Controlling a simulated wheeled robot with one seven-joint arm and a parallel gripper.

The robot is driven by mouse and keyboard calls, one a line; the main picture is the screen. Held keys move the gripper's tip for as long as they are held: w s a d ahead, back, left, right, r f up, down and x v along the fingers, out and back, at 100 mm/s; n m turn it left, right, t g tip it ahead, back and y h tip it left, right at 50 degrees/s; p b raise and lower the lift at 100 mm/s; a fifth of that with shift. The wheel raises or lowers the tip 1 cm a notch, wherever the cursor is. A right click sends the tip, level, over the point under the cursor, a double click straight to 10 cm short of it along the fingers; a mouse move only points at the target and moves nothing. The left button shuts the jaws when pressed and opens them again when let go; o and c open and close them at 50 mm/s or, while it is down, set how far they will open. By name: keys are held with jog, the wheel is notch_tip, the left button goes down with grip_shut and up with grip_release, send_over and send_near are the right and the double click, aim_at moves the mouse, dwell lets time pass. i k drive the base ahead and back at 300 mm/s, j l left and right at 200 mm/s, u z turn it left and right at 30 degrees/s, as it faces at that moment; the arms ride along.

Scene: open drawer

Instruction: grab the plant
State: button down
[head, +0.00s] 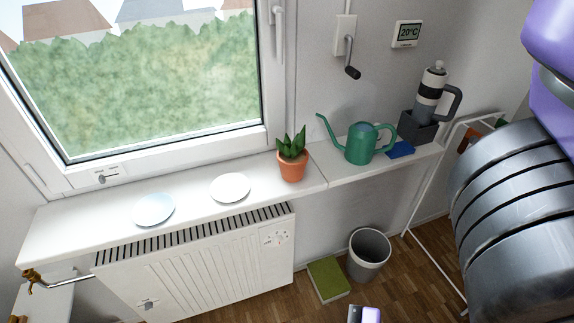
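The plant (292,145) has pointed dark green leaves and grows in a terracotta pot (292,166). It stands upright on the white windowsill (80,232), near the right end of the window. Nothing touches it, and nothing hides it. Parts of my own arm, purple and ribbed grey, fill the right edge of the head view. My gripper's fingers cannot be made out in this view.
Left of the plant lie a white plate (230,187) and a pale blue plate (153,209). Right of it are a green watering can (361,144), a blue cloth (400,150) and a coffee maker (428,103). Below are a radiator (200,265) and a bin (368,252).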

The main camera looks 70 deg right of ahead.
aim_at(292, 159)
jog(key=j+z, duration=0.45)
jog(key=j, duration=1)
jog(key=z, duration=1.35)
